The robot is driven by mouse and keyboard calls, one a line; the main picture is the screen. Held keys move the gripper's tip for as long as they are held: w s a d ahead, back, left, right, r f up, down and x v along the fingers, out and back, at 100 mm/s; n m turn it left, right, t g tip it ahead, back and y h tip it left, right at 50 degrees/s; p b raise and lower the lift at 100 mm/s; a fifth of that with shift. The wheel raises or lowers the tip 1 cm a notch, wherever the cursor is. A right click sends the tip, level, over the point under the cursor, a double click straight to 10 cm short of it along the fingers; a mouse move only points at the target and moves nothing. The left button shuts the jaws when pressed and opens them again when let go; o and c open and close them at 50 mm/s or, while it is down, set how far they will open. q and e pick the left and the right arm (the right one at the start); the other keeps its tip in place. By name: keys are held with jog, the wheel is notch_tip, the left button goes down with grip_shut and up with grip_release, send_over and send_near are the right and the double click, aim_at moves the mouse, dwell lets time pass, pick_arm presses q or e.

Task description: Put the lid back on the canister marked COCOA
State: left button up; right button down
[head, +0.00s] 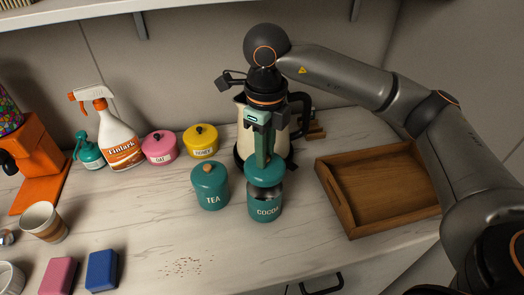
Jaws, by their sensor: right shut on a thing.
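The teal canister marked COCOA (265,208) stands upright on the counter. My right gripper (264,160) points straight down above it and is shut on a teal lid (265,175). The lid is over the canister's mouth. A shiny metallic band (264,192) shows between lid and label, so the lid looks not fully down; I cannot tell whether it touches the rim. The lid's knob is hidden by the fingers. My left gripper is not in view.
A teal TEA canister (211,190) with its lid on stands close left. A kettle (243,135) is right behind my gripper. A wooden tray (345,213) lies to the right. Pink (159,150) and yellow canisters (201,143) stand behind left.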

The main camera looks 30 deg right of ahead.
aim_at(266, 168)
notch_tip(266, 168, down, 5)
jog(key=b, duration=0.3)
jog(key=shift+f+b, duration=0.5)
jog(key=shift+b, duration=0.05)
jog(key=shift+f+b, duration=0.2)
jog(key=shift+b, duration=0.5)
dwell(1.9)
jog(key=shift+c, duration=0.8)
grip_release()
jog(key=shift+r, duration=0.1)
jog(key=shift+r+p, duration=2.35)
jog(key=shift+r, duration=1.1)
